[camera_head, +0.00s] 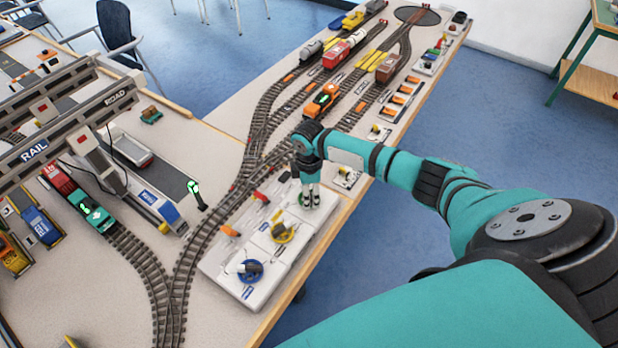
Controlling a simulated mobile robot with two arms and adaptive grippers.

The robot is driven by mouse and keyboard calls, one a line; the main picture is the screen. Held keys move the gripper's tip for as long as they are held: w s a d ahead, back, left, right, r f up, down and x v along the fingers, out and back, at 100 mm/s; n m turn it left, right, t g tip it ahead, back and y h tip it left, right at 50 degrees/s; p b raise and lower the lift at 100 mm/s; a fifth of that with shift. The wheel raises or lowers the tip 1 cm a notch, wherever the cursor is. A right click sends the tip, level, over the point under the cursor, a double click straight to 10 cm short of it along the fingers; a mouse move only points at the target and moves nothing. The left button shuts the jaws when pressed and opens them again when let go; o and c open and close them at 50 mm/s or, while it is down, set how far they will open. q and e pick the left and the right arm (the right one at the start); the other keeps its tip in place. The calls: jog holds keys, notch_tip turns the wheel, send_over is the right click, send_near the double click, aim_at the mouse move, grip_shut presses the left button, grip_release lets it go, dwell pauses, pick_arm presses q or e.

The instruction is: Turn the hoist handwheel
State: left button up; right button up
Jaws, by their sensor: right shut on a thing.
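A white control panel (222,278) lies along the table's right edge. It carries a blue handwheel (249,271) at its near end and a yellow handwheel (283,233) in the middle. My right gripper (310,203) points down at the panel's far end, beyond the yellow handwheel. It is shut on a handwheel there, which the fingers mostly hide. The panel's small labels are too small to read, so I cannot tell by name which wheel is the hoist one. My left gripper is not in view.
Rail tracks (180,275) run close by. Grey gantry cranes (60,120) stand at the left, over a red and green train (75,196). An orange locomotive (322,100) is beyond my wrist.

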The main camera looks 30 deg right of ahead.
jog(key=o, duration=1.2)
notch_tip(320, 180, up, 12)
jog(key=shift+r, duration=0.1)
